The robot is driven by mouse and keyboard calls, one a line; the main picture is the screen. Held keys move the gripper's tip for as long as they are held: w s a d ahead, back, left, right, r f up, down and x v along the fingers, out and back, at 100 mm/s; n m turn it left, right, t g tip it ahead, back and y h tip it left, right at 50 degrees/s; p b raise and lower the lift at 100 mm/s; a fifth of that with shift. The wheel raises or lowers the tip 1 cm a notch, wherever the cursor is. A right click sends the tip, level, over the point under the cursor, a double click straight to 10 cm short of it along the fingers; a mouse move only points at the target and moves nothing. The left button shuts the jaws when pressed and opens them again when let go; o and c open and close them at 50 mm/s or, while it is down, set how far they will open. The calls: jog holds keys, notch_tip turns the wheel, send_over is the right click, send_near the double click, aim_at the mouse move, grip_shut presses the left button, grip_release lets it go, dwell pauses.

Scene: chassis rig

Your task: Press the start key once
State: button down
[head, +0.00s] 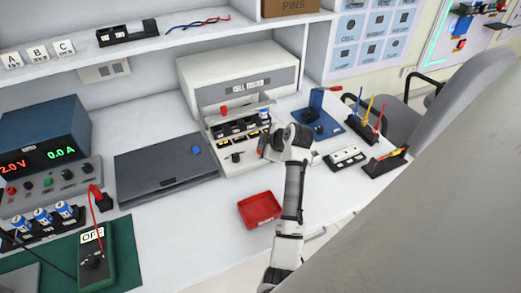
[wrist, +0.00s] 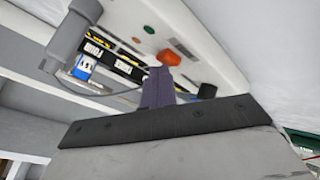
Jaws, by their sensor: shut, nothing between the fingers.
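The white cell tester (head: 240,72) stands at the back middle of the bench, with a row of labelled black slots (head: 232,128) and a front panel. In the wrist view a small green button (wrist: 149,29) and a larger orange-red button (wrist: 180,49) show on the pale panel; I cannot read which is the start key. My gripper (head: 264,148) is at the right front of the tester. In the wrist view its fingers (wrist: 157,82) are together and empty, close to the orange-red button; I cannot tell whether they touch it.
A blue-wrapped cell (wrist: 83,66) sits by the slots. A red tray (head: 259,209) lies in front of the tester, and a dark grey case (head: 165,165) lies to its left. A blue stand (head: 317,118) and racks of tools (head: 366,123) are on the right.

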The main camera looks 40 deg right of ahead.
jog(key=shift+f, duration=0.2)
jog(key=shift+r, duration=0.15)
jog(key=shift+r+p, duration=0.45)
jog(key=shift+r, duration=0.35)
jog(key=shift+r+p, duration=1.45)
jog(key=shift+r, duration=1.05)
